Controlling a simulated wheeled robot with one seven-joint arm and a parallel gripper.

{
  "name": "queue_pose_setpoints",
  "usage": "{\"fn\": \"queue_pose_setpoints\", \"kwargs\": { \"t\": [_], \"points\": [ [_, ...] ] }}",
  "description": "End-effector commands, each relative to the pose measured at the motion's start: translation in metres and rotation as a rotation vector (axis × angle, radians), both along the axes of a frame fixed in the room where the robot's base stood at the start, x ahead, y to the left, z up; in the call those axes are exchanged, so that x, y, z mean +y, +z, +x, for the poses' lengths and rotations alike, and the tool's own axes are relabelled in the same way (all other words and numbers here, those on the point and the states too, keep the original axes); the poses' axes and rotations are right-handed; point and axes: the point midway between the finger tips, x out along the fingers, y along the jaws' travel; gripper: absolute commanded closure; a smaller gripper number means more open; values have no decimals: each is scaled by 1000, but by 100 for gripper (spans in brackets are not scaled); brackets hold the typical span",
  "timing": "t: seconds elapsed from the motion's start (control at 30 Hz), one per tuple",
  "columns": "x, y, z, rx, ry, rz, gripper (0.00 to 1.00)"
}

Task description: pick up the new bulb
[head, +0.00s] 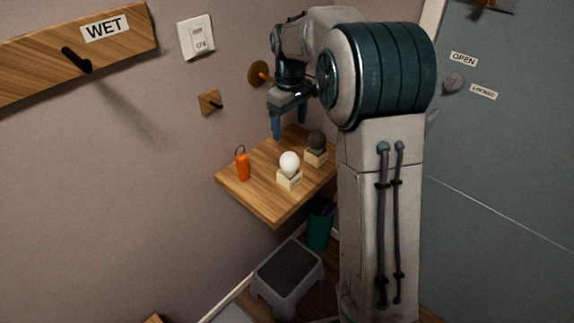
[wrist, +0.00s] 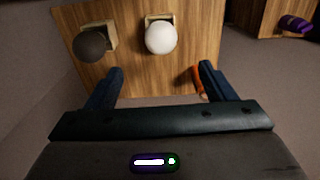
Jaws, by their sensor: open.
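A white bulb (head: 289,163) sits upright in a small pale block holder (head: 289,180) on a wooden shelf (head: 270,212). A dark bulb (head: 317,140) sits in a similar holder behind it and to its right. My gripper (head: 289,134) is open and empty above the back of the shelf, apart from both bulbs. In the wrist view the white bulb (wrist: 161,37) lies ahead of my gripper (wrist: 160,78), roughly centred between its blue fingers. The dark bulb (wrist: 90,44) is to the left there.
An orange cylinder (head: 242,164) with a ring on top stands at the shelf's left; it shows partly behind the right finger in the wrist view (wrist: 197,79). Below are a step stool (head: 288,275) and a green bin (head: 320,226). A wall peg (head: 211,103) sticks out nearby.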

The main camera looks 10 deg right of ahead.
Motion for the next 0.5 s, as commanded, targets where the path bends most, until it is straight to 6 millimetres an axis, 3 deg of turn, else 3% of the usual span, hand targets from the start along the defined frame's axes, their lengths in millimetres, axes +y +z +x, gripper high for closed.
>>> {"fn": "queue_pose_setpoints", "kwargs": {
  "t": [0.33, 0.5],
  "points": [
    [0, -61, -1, 6, 1, 0, 24],
    [1, -80, 0, 2, 2, 0, 24]
  ]
}}
